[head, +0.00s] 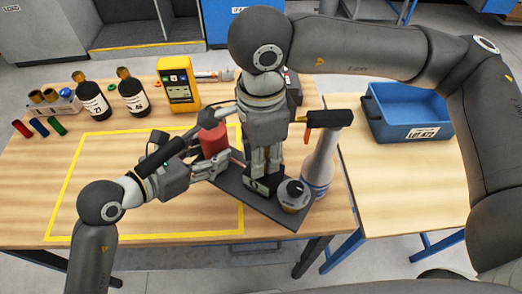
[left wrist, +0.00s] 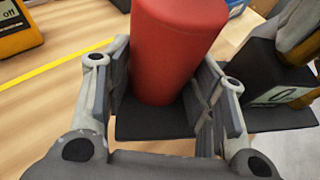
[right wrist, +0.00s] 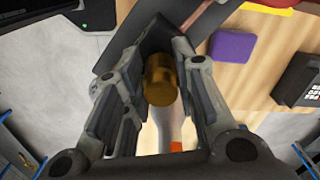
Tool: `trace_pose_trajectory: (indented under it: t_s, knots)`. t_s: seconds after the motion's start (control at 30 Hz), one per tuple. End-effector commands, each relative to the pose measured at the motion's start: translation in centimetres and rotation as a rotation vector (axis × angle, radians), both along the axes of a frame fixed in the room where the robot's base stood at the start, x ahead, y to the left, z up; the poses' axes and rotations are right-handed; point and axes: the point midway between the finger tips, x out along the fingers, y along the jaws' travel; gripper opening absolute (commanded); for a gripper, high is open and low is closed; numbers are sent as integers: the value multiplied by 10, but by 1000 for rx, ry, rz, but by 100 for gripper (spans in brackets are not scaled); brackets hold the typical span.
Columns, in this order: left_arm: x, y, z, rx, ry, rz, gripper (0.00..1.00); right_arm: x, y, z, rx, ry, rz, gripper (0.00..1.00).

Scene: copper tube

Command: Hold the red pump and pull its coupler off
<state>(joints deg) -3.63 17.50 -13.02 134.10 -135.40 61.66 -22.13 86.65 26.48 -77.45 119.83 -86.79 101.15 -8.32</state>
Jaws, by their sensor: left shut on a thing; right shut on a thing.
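The red pump (head: 213,138) stands upright on a dark base plate (head: 231,203) on the wooden table. My left gripper (head: 221,163) is shut on the pump, and its fingers flank the red body (left wrist: 178,50) in the left wrist view. My right gripper (head: 265,170) points down over the plate, to the right of the pump. In the right wrist view its fingers are shut on a brass coupler (right wrist: 162,80). The head view hides the coupler behind the fingers. I cannot tell whether the coupler still touches its seat.
A yellow meter (head: 179,84), dark bottles (head: 131,94) and a small rack (head: 50,101) are at the back. A blue bin (head: 408,113) is right. The taped area's left is clear.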

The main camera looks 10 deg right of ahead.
Motion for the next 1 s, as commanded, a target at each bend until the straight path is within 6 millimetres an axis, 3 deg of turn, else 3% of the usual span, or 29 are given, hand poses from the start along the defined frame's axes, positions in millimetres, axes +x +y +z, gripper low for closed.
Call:
trace_pose_trajectory:
  t_s: [0.03,0.57,1.0]
  knots:
    - [-3,-5,7,-16,-9,-11,0,2,0,1,1,-6,-3,0]
    - [-4,-6,6,-15,-7,-16,0,3,1,3,5,-8,-5,0]
    - [-5,-6,5,-10,-5,-19,0,4,1,19,7,-11,-6,0]
